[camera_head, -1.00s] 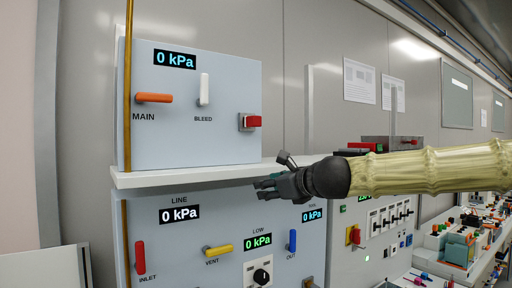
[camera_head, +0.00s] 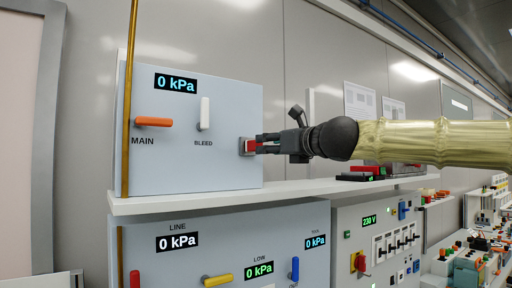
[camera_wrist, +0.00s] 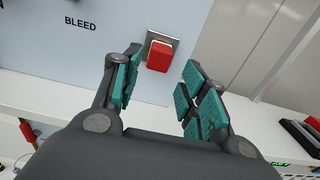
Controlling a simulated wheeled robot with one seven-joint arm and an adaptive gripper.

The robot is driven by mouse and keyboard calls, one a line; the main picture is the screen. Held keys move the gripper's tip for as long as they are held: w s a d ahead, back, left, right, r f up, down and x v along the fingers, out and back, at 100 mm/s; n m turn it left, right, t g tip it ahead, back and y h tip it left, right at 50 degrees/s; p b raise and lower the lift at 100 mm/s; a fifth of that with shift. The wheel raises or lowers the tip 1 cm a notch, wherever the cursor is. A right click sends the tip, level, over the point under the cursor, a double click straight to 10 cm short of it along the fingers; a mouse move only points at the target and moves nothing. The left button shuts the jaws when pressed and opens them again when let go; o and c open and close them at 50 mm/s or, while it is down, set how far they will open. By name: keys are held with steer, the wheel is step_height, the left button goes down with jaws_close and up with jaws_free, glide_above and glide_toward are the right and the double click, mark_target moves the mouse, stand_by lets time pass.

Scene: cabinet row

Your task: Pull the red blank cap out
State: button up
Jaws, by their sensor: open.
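The red blank cap (camera_wrist: 160,57) sits in a square metal plate (camera_wrist: 173,40) on the pale blue box front, to the right of the BLEED handle. In the head view the red cap (camera_head: 249,146) is partly hidden by my fingers. My gripper (camera_head: 262,144) points left at it from the right side. In the wrist view my gripper (camera_wrist: 158,78) is open, with one teal-padded finger on each side of the cap's line and clear gaps to both. The cap lies at or just beyond the fingertips; I cannot tell whether it is between them.
The box (camera_head: 170,175) stands on a white shelf (camera_head: 290,190) below my gripper. An orange MAIN handle (camera_head: 154,122) and a white BLEED handle (camera_head: 205,113) are to the left. A red and black object (camera_head: 360,173) lies on the shelf to the right.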

mark_target(254, 146)
steer(key=shift+x, duration=2.6)
jaws_close()
steer(key=shift+s+d, duration=0.1)
steer(key=shift+s, duration=0.05)
steer(key=shift+s+d, duration=0.45)
steer(key=shift+s, duration=0.1)
steer(key=shift+s, duration=0.1)
steer(key=shift+s+d, duration=0.35)
steer(key=shift+s, duration=0.05)
